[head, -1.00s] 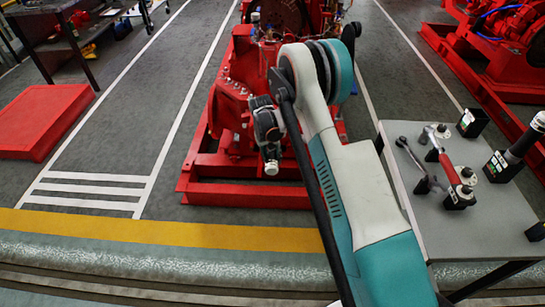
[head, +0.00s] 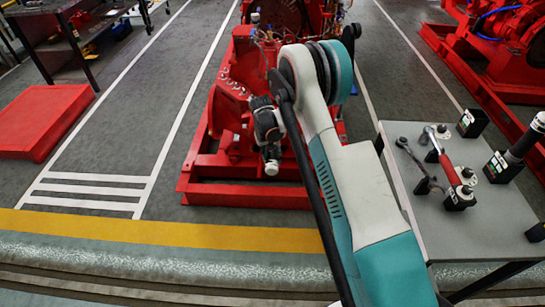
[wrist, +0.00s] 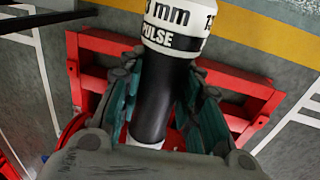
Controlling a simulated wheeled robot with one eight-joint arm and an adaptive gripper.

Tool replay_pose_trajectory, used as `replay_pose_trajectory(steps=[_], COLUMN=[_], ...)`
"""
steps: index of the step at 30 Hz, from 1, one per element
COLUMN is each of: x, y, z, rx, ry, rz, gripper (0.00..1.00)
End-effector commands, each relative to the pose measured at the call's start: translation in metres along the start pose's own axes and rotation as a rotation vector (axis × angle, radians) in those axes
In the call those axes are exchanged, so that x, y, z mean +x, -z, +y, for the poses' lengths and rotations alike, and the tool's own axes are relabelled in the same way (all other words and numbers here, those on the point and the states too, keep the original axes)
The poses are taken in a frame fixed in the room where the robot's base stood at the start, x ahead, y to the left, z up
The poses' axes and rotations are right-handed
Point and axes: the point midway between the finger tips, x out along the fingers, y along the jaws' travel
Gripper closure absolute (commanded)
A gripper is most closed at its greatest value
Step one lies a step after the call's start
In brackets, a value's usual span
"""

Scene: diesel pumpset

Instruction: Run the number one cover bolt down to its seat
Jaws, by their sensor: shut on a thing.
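My gripper (wrist: 165,115) shows in the wrist view with its teal-padded fingers on both sides of a black tool grip. It is shut on the pulse tool (wrist: 168,85), which has a white collar printed "mm" and "PULSE" in black. The tool's working end is out of sight. In the head view my arm reaches over the red pumpset (head: 225,165), and my wrist hangs beside its casing. Several small grey bolt heads (head: 236,88) show on the casing's top left. I cannot tell which is the number one cover bolt, or whether the tool touches one.
A grey tool table (head: 480,225) stands at the right, with a ratchet wrench (head: 420,165), a red-handled wrench (head: 448,165) and an upright black tool (head: 517,148) on it. A red platform (head: 40,120) lies at the left. The floor between is clear.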

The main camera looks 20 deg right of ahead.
Motion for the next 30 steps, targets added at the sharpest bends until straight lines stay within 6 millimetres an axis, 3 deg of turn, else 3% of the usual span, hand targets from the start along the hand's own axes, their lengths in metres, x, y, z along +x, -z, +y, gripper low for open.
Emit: replay_pose_trajectory(steps=[14, 30], x=[-0.001, -0.001], y=[0.001, -0.029], z=[0.0, 0.0], rx=[0.0, -0.001], ry=[0.0, 0.0], rz=[0.002, 0.001], gripper=[1.0, 1.0])
